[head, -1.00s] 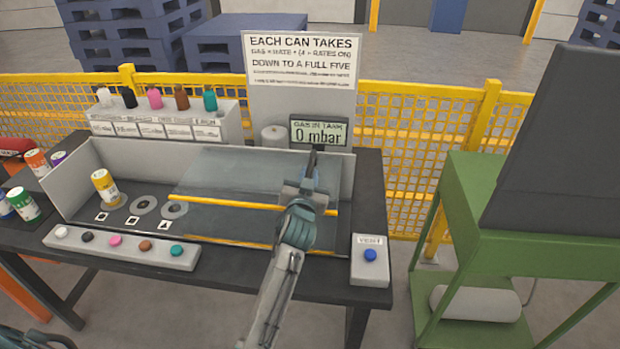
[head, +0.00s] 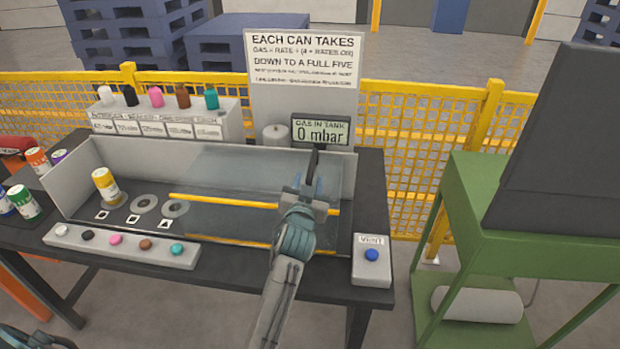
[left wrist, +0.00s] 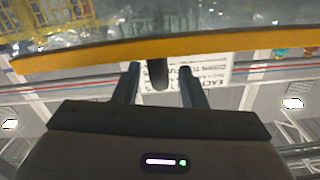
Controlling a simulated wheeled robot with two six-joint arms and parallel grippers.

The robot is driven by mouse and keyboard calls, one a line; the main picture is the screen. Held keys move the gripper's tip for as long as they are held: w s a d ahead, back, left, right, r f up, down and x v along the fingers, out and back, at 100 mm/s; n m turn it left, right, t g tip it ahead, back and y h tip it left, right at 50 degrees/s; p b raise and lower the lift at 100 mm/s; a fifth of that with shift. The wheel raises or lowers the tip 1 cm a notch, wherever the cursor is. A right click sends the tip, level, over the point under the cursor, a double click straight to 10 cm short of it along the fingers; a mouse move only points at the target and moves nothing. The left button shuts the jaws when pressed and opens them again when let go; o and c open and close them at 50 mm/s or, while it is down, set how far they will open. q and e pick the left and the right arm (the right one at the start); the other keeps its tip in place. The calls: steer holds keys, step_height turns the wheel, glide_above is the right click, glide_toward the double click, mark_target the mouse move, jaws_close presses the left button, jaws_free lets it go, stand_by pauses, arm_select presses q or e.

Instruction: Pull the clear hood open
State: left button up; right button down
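The clear hood (head: 240,170) covers the middle and right of a grey-walled bench enclosure. Its yellow edge bar (head: 235,202) stands apart from a second yellow strip (head: 235,241) along the front. The bar also crosses the left wrist view (left wrist: 90,55). My left gripper (head: 314,168) is at the right part of the bar, its fingers pointing to the back. In the left wrist view its two fingers (left wrist: 158,82) are apart, with a short dark post (left wrist: 157,74) between them and gaps on both sides. My right gripper is not in view.
A yellow can (head: 105,186) stands in the open left part. A row of coloured buttons (head: 120,246) and a vent box (head: 371,270) line the front. A gauge (head: 320,131) reading 0 mbar stands behind, and a green stand (head: 470,200) is at right.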

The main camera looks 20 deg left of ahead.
arm_select(q)
steer(key=b+v, duration=0.1)
steer(key=v, duration=0.7)
steer(key=s+a+f+g+h, duration=0.1)
steer(key=s+a+f+g, duration=0.15)
steer(key=s+f, duration=0.3)
steer(key=s+a+f+g, duration=0.1)
steer(key=s+f+g, duration=0.2)
steer(key=s+f, duration=0.25)
steer(key=s+f+m+g+h, duration=0.1)
steer(key=s+f+g, duration=0.3)
steer(key=s, duration=0.7)
steer(key=s+f+g+h, duration=0.1)
steer(key=s+f+g, duration=0.35)
steer(key=s, duration=0.55)
steer(key=s+a+f+g, duration=0.1)
steer(key=a+f, duration=0.1)
steer(key=f, duration=1.4)
steer(key=a+f, duration=0.2)
steer(key=f, duration=1.3)
steer(key=s+f+g, duration=0.1)
steer(key=s+f, duration=1.6)
steer(key=s, duration=0.1)
steer(key=shift+a+f, duration=0.3)
steer(key=shift+a, duration=0.15)
